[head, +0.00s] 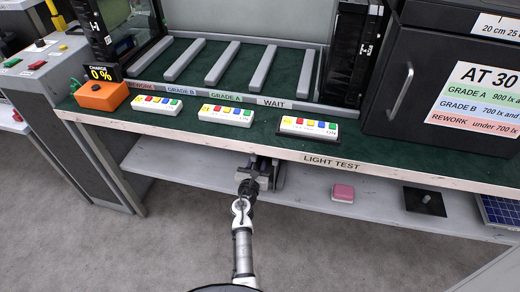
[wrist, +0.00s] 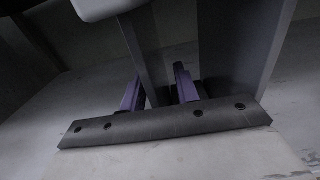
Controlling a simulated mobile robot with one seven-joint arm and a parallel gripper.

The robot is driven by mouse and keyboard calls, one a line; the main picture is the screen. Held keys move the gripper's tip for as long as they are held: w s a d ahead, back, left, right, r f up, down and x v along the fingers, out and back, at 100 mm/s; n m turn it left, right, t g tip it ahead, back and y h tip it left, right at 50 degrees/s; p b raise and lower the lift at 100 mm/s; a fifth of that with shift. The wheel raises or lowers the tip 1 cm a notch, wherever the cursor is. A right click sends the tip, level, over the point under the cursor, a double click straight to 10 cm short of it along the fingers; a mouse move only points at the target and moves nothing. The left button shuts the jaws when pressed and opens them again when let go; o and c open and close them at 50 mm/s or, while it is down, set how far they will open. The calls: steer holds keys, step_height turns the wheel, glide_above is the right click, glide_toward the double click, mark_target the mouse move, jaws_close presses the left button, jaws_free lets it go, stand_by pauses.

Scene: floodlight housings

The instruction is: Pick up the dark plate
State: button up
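The dark plate (head: 425,201) is a flat black square with a small light knob on top. It lies on the lower grey shelf at the right in the head view. My gripper (head: 262,168) is well to its left, just under the front edge of the bench. In the wrist view its two purplish fingers (wrist: 158,84) stand apart, with no object clearly held between them. Grey upright slabs (wrist: 235,50) show close to the fingers; whether they touch cannot be told. The dark plate cannot be made out in the wrist view.
A pink block (head: 343,193) lies on the shelf between my gripper and the plate. A blue solar panel (head: 502,214) is right of the plate. The bench top (head: 390,165) overhangs the shelf, carrying button boxes (head: 226,115) and a dark cabinet (head: 400,75).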

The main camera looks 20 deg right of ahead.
steer(key=shift+s, duration=0.1)
jaws_close()
steer(key=shift+r, duration=0.15)
